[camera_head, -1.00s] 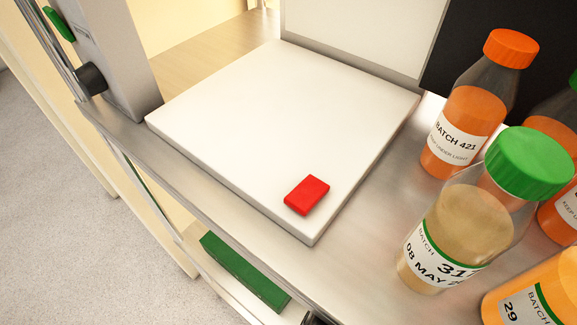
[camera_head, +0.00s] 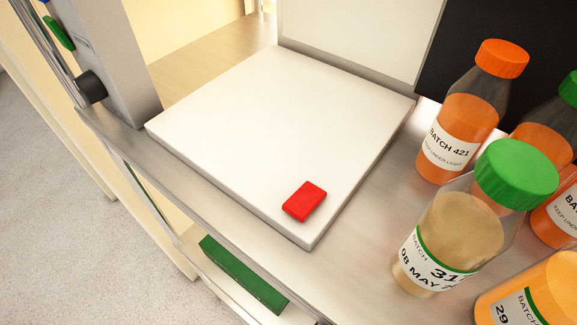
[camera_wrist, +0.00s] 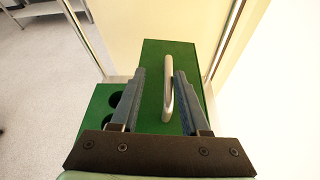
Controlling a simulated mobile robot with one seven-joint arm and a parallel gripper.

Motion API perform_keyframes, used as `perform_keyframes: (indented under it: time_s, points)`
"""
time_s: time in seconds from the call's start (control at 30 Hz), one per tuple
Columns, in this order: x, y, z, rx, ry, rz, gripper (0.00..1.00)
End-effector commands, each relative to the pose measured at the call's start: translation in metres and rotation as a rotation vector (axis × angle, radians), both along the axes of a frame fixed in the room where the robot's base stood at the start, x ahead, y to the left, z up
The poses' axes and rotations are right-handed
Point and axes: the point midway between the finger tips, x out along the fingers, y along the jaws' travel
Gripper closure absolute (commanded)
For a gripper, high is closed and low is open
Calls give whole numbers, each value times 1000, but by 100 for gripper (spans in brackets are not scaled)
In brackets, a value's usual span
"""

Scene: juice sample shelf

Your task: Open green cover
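The green cover (camera_wrist: 155,58) is a flat green panel with a light metal bar handle (camera_wrist: 168,90) along its middle in the wrist view. My gripper (camera_wrist: 160,72) is open, with its two dark fingers pointing toward the cover. The handle shows between the fingers, closer to the right one. I cannot tell how far the fingertips are from the cover. In the head view a green panel (camera_head: 243,275) on the lower level seems to be the same cover. My gripper does not show there.
A green block with round holes (camera_wrist: 103,102) lies left of the cover. Above, a white board (camera_head: 270,120) carries a red block (camera_head: 305,201). Juice bottles, such as one with a green cap (camera_head: 455,225) and one with an orange cap (camera_head: 465,115), stand at right.

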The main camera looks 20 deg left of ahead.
Motion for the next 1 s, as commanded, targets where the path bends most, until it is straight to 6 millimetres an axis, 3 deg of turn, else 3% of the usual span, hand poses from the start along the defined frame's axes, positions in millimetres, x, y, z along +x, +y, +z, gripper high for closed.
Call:
perform_keyframes:
  time_s: [0.2, 0.4, 0.8, 0.93, 1.0]
  points:
    - [-13, -46, 20, 0, -1, -4, 55]
    - [-22, -73, 31, 0, 1, -2, 55]
    - [-25, -82, 35, 1, 1, 1, 55]
    - [-25, -82, 35, 1, 2, 0, 73]
    - [-25, -82, 34, 1, 2, 0, 73]
